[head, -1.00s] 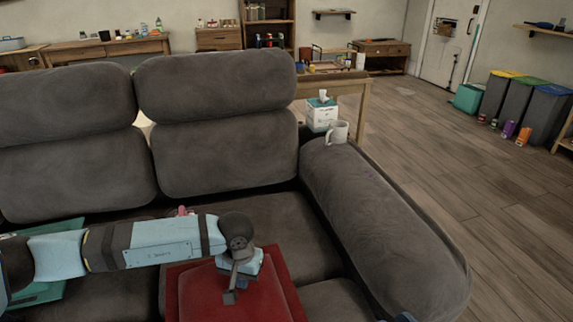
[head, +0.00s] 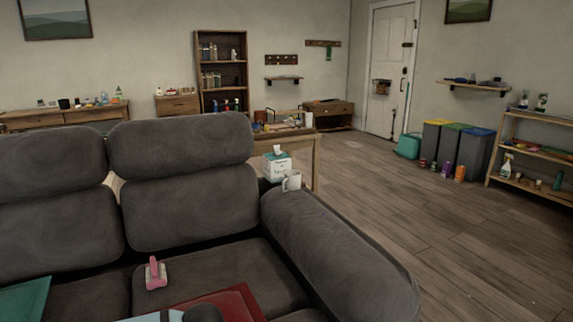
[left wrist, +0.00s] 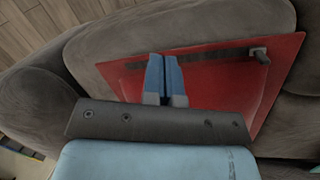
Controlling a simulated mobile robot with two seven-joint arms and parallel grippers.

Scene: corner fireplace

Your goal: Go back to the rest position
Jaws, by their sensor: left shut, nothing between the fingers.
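My left gripper (left wrist: 165,80) shows in the left wrist view with its two blue fingers together and nothing between them. It is above a flat red object (left wrist: 215,75) on the grey sofa. I cannot tell how far above. In the head view the red object (head: 236,302) shows only in part at the bottom edge, with a piece of my left arm in front of it. My left fingers are out of the head view. My right gripper is in neither view.
The sofa (head: 190,205) fills the left and middle. A pink brush-like item (head: 155,273) lies on its seat, beside a teal flat object (head: 25,298). Floor at right is open.

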